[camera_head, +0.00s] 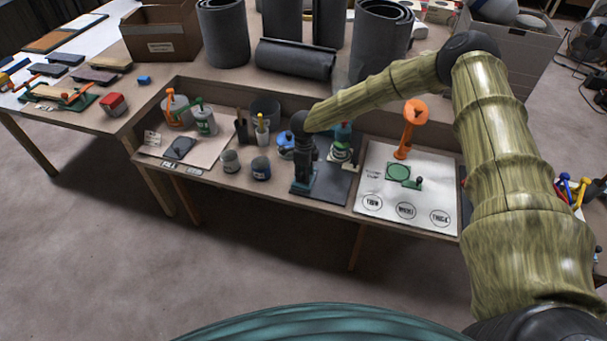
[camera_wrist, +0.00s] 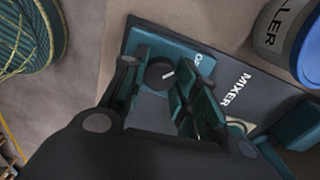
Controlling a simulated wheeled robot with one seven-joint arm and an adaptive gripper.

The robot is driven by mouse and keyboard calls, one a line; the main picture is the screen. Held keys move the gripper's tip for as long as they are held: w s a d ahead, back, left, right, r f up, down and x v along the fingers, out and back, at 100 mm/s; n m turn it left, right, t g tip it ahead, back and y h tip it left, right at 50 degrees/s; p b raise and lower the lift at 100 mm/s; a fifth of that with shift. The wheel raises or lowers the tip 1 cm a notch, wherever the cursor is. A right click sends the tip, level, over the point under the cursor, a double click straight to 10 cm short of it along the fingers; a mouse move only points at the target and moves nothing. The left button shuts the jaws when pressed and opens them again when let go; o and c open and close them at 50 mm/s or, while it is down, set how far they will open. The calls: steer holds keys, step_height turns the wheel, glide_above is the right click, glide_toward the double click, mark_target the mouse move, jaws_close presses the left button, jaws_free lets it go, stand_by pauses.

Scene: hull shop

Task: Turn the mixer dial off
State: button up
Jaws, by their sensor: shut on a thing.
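A white label beginning with O, partly hidden, lies to the right of the dial. My gripper (camera_wrist: 160,82) reaches down over the base with a finger on each side of the dial, shut on it. In the head view my gripper (camera_head: 304,184) points down at the left part of the mixer base (camera_head: 335,193). The mixer's upper part (camera_head: 342,150) stands behind it; the dial is hidden there by my gripper.
A white sheet (camera_head: 376,178) with printed circles and an orange stand (camera_head: 409,126) lie right.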

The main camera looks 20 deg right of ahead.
steer(key=shift+w+d+r+n, duration=0.1)
steer(key=shift+w+n, duration=0.05)
steer(key=shift+n, duration=0.15)
steer(key=o, duration=1)
steer(key=shift+o, duration=0.2)
step_height(320, 180, up, 12)
stand_by(0.5)
